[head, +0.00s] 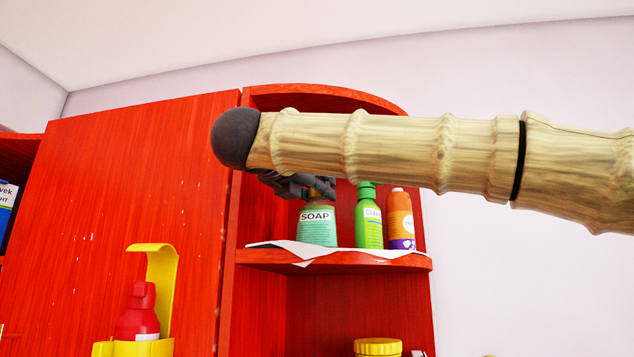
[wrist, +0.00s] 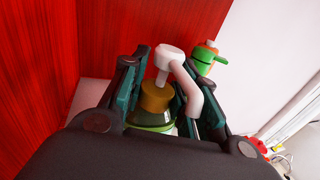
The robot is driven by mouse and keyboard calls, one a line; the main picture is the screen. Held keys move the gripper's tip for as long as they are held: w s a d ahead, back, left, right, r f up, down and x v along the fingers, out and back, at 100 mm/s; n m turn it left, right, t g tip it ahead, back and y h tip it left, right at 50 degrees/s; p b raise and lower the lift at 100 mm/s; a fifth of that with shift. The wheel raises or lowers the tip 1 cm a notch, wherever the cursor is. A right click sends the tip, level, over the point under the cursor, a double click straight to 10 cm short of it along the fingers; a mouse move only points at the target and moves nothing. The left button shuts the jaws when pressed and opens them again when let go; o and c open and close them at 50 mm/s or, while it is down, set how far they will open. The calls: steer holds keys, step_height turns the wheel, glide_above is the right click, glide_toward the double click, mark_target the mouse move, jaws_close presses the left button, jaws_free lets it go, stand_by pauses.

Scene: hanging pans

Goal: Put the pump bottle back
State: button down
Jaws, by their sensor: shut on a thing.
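The pump bottle (head: 317,226) is a clear green bottle labelled SOAP. It stands at the left of the red corner shelf (head: 345,260), at or just above the white paper on it; I cannot tell whether it touches. In the wrist view its gold collar and white pump head (wrist: 168,60) show between my fingers. My gripper (head: 300,186) is shut on the bottle near its top; it also shows in the wrist view (wrist: 160,85). My arm hides the bottle's pump head in the head view.
A green cleaner bottle (head: 368,222) and an orange bottle (head: 400,220) stand to the right on the shelf. Below are a yellow-lidded jar (head: 377,347) and a red bottle (head: 138,314) in a yellow holder (head: 165,268). A red cabinet panel (head: 140,190) is at left.

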steer(key=shift+f, duration=0.15)
steer(key=c, duration=1.1)
jaws_free()
steer(key=shift+s+a+b, duration=0.2)
steer(key=shift+s+b, duration=0.05)
steer(key=shift+b, duration=0.05)
steer(key=b+v, duration=0.5)
steer(key=v, duration=0.6)
steer(key=shift+s+b, duration=0.25)
steer(key=shift+b, duration=0.05)
